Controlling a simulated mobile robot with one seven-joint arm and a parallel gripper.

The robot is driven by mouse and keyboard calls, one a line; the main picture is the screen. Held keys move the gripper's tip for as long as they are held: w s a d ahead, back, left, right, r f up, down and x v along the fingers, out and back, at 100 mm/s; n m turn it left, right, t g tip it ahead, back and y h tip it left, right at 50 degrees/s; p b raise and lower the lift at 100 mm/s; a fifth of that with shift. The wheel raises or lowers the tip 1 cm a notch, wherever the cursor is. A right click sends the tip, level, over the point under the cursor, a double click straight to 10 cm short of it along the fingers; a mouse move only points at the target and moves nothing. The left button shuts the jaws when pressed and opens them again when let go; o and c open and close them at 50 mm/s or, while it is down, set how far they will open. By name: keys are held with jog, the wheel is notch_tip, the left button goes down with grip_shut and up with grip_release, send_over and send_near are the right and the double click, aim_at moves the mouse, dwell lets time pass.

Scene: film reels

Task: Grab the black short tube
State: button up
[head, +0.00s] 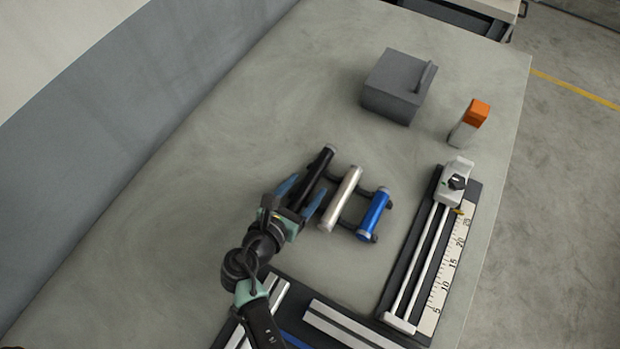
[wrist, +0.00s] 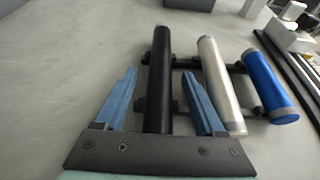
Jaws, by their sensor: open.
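The black tube (head: 321,163) lies on a low dark rack, the leftmost of three tubes. It also shows in the wrist view (wrist: 158,75), running away from me between my fingers. My gripper (head: 302,193) is open, with one blue finger on each side of the black tube's near part. In the wrist view my gripper (wrist: 163,98) shows a gap on both sides of the tube, so the fingers look apart from it. The tube's near end is hidden behind the gripper's palm.
A silver tube (head: 341,198) lies right of the black one, close to my right finger. A blue tube (head: 373,215) lies further right. A ruler slide (head: 441,255), a grey box (head: 392,90) and an orange-topped block (head: 470,122) stand around. The table left is clear.

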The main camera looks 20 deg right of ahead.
grip_shut()
dwell(0.4)
